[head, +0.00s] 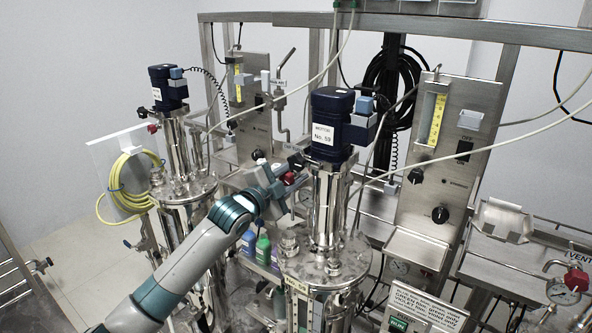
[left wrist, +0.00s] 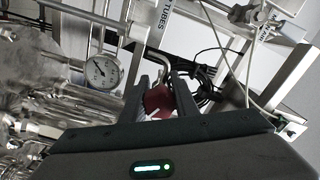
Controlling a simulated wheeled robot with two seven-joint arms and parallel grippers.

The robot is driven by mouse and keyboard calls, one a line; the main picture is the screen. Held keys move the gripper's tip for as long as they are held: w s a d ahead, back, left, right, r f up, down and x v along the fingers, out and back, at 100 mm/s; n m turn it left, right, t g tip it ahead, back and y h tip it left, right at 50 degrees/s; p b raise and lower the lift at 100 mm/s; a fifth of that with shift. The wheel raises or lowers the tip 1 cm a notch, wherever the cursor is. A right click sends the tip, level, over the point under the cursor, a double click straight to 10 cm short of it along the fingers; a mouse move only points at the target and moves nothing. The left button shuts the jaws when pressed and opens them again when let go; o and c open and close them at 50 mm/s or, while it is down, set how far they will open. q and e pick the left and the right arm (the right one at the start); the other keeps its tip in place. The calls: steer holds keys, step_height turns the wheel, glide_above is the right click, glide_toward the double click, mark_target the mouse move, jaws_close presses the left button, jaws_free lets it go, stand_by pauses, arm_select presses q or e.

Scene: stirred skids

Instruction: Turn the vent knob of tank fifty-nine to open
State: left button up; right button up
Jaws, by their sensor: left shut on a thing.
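The tank with the dark blue motor (head: 332,105) labelled "MOTOR No. 59" stands in the middle of the head view, its steel column (head: 327,205) below the motor. My left gripper (head: 290,172) reaches in from the left and is at a small red knob (head: 289,178) just left of that column. In the left wrist view the two fingers (left wrist: 164,97) are shut on the red knob (left wrist: 158,101), one finger on each side. A pale mark shows on the knob's lower part. The fingers hide part of the knob, and I cannot read its setting. My right gripper is not in view.
A second tank with its own motor (head: 168,85) and a red knob (head: 152,128) stands at the left. A steel panel (head: 455,150) with a flow tube and black knob is at the right. A round gauge (left wrist: 101,70) shows near the fingers. Cables hang close by.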

arm_select(q)
steer(key=n+p, duration=0.1)
steer(key=n, duration=0.3)
steer(key=shift+n, duration=0.3)
steer(key=n+p, duration=0.1)
steer(key=n, duration=0.3)
steer(key=shift+f+n, duration=0.1)
steer(key=shift+n, duration=0.3)
steer(key=o, duration=1.1)
steer(key=shift+s+a, duration=0.1)
steer(key=shift+s, duration=0.05)
steer(key=shift+b+v, duration=2.4)
steer(key=shift+v, duration=6.1)
